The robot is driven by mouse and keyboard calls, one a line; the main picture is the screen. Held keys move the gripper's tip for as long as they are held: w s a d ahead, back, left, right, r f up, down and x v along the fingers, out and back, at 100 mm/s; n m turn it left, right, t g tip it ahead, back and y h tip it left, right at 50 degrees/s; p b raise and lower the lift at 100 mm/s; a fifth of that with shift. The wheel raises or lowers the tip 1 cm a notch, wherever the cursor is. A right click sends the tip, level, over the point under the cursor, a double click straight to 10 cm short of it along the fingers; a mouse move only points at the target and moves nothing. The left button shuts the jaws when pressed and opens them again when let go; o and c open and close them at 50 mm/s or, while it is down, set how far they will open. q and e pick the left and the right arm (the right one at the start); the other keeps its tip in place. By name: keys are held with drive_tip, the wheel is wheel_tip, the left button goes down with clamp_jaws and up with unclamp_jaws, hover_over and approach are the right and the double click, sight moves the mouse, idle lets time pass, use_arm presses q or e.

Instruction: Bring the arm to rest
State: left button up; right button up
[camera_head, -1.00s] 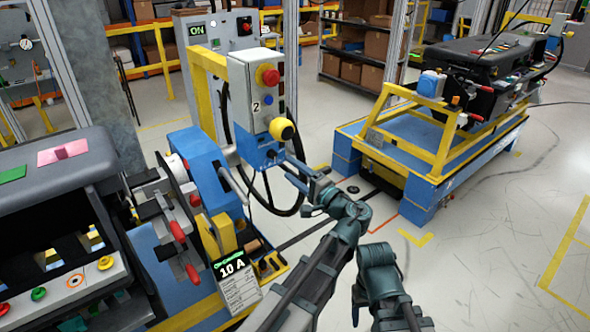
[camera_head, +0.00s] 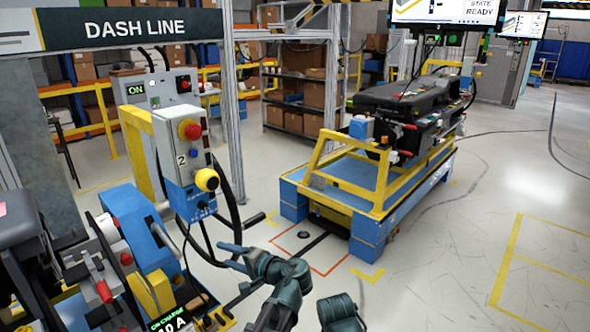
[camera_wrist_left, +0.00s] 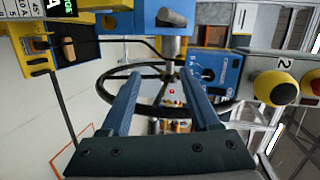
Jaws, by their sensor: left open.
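My left gripper (camera_head: 232,257) is open and empty in the head view, in the air below and right of the button box (camera_head: 183,160). The left wrist view shows its two blue-grey fingers (camera_wrist_left: 163,95) spread, with nothing between them. A black cable loops behind the fingers. Part of my right arm (camera_head: 340,312) is at the bottom edge; its gripper is out of view.
A blue and yellow cart (camera_head: 365,200) carries a black dashboard module (camera_head: 410,105) at right. Open floor (camera_head: 450,270) lies at lower right.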

use_arm(q)
drive_tip(key=s+a+f+n+g+h, duration=0.1)
drive_tip(key=s+f+g+h, duration=0.15)
drive_tip(key=f, duration=0.35)
drive_tip(key=s+f+n+g+h, duration=0.2)
drive_tip(key=s+f+h, duration=0.1)
drive_tip(key=s+f, duration=0.15)
drive_tip(key=s+d+f+n+g+h, duration=0.2)
drive_tip(key=s+d+f+h, duration=0.4)
drive_tip(key=d+f+h, duration=0.15)
drive_tip(key=s+d+r+m+p, duration=0.1)
drive_tip(key=s+d+r+m, duration=0.1)
drive_tip(key=d, duration=0.3)
drive_tip(key=s+d+r+m+g+p, duration=0.1)
drive_tip(key=s+d+r+m+p, duration=0.1)
drive_tip(key=s+d, duration=0.2)
drive_tip(key=shift+d, duration=1.15)
